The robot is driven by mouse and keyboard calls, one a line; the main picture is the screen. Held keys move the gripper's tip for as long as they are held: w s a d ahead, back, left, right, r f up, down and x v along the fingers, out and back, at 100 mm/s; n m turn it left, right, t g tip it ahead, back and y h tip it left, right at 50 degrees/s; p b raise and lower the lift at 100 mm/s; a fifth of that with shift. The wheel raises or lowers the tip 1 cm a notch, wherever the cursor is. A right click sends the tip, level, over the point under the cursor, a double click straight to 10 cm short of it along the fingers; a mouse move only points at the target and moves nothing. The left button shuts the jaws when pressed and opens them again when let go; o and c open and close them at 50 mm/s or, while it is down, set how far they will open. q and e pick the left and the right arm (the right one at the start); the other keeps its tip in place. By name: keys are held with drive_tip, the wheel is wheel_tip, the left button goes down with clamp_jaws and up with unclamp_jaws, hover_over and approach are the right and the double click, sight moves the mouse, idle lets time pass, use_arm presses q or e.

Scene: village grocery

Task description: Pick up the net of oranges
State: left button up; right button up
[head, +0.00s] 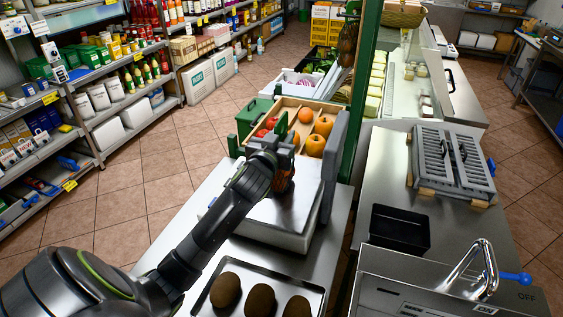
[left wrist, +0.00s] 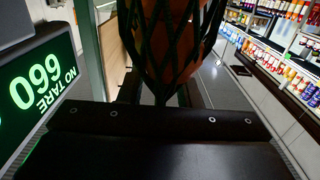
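The net of oranges (head: 284,180) is an orange bundle in dark green mesh above the steel plate of the scale (head: 282,212). My left gripper (head: 277,150) is right at the net and hides part of it. In the left wrist view the net (left wrist: 172,40) fills the top middle, and its mesh narrows to a neck between my fingers (left wrist: 162,92). The fingers look apart, with the neck between them; a firm hold does not show. Whether the net rests on the plate is hard to see. My right gripper is not in view.
The scale's lit green display (left wrist: 42,85) stands close beside the gripper. A wooden crate of fruit (head: 325,105) lies behind the scale, next to a green post (head: 362,95). A metal tray (head: 233,268) with several brown items is in front. A black bin (head: 400,228) stands right.

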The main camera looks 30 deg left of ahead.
use_arm(q)
clamp_jaws()
idle(1.4)
